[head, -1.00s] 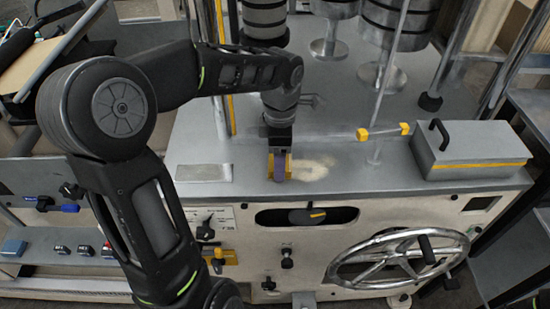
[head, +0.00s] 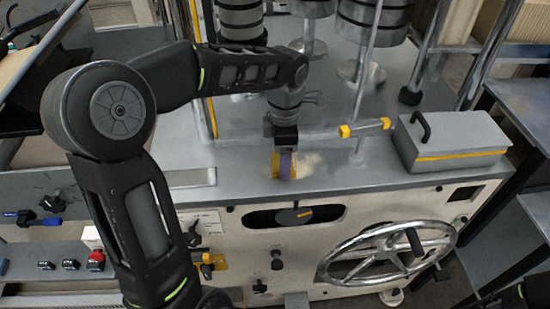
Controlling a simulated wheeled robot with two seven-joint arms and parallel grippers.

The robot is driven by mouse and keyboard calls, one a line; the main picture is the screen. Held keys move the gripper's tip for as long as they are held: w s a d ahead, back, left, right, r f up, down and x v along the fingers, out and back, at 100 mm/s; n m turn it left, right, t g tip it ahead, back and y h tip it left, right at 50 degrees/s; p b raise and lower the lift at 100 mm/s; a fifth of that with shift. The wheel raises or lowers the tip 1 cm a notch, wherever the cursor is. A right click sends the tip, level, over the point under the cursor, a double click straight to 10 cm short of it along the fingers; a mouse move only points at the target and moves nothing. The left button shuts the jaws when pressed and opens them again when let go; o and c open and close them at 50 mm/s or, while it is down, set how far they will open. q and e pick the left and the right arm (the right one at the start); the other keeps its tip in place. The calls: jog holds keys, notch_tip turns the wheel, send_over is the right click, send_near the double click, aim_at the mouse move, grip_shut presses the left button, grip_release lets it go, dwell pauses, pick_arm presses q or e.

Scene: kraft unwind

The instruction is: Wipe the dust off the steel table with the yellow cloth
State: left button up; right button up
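A pale dust patch (head: 309,162) lies on the table just right of the gripper. Part of the patch may be hidden behind the gripper and cloth. My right gripper is not in view.
A grey lidded box (head: 452,142) stands on the table's right side. A yellow-ended bar (head: 364,128) and an upright rod are behind the dust. Stacked cylinders (head: 375,25) stand at the back. A handwheel (head: 388,252) is below the front edge.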

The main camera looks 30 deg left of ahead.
aim_at(327, 165)
pick_arm(q)
jog(key=shift+w+d, duration=0.2)
jog(key=shift+d, duration=0.1)
jog(key=shift+d, duration=0.1)
jog(key=shift+w+d, duration=1.05)
jog(key=shift+d, duration=0.2)
jog(key=shift+w+d+f, duration=0.1)
jog(key=shift+w+d, duration=0.4)
jog(key=shift+d, duration=0.2)
jog(key=shift+w+d, duration=0.45)
jog(key=shift+d, duration=0.2)
jog(key=shift+w+d+p, duration=0.4)
jog(key=shift+w+d, duration=0.65)
jog(key=shift+d, duration=0.3)
